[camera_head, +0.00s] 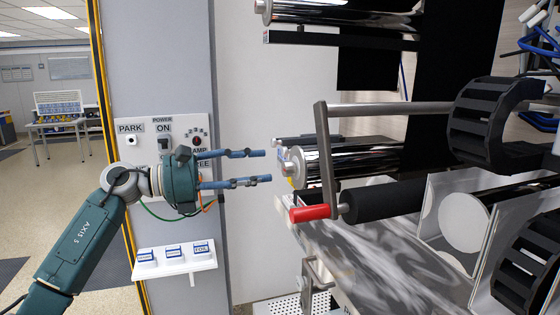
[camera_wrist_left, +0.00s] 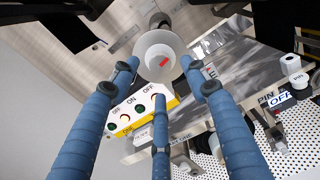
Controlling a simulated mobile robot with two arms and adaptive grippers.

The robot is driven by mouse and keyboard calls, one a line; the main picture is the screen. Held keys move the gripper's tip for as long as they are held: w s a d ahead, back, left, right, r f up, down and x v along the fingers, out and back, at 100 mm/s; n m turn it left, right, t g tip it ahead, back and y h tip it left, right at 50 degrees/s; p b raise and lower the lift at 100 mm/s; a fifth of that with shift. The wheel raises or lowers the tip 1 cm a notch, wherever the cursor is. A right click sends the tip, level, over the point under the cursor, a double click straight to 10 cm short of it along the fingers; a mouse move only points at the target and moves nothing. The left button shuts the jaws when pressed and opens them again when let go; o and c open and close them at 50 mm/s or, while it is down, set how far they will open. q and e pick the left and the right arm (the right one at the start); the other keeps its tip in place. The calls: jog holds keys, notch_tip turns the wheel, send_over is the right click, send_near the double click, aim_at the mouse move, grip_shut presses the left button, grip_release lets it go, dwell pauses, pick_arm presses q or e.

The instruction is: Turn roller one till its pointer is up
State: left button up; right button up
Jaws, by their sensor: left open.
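My left gripper (camera_head: 264,167) reaches right from the post, its blue fingers spread and empty. Its fingertips are just left of the shiny middle roller's end (camera_head: 294,168), with a small gap. In the left wrist view the three open fingers (camera_wrist_left: 160,78) frame a round white end face (camera_wrist_left: 151,52), which lies beyond their tips. A short red pointer (camera_wrist_left: 164,62) on it slants from lower left to upper right in that tilted picture, roughly along the panel's lettering lines. No roller number is readable. My right gripper is not in view.
A grey crank arm with a red handle (camera_head: 310,213) stands right of the fingertips. A switch panel (camera_head: 185,133) is on the post behind my gripper, with a small white shelf (camera_head: 174,261) below. A yellow-edged button box (camera_wrist_left: 142,108) shows in the wrist view.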

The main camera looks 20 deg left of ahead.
aim_at(283, 168)
pick_arm(q)
jog(key=p+x, duration=0.1)
jog(key=x, duration=0.3)
jog(key=shift+w+r, duration=0.1)
jog(key=shift+r, duration=0.05)
jog(key=shift+p+x, duration=0.5)
jog(key=shift+x, duration=0.5)
jog(key=shift+w, duration=0.1)
jog(key=shift+f, duration=0.2)
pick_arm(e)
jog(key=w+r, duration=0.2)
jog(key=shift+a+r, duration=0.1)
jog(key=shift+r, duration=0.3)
pick_arm(q)
jog(key=shift+c, duration=1.3)
jog(key=c, duration=0.9)
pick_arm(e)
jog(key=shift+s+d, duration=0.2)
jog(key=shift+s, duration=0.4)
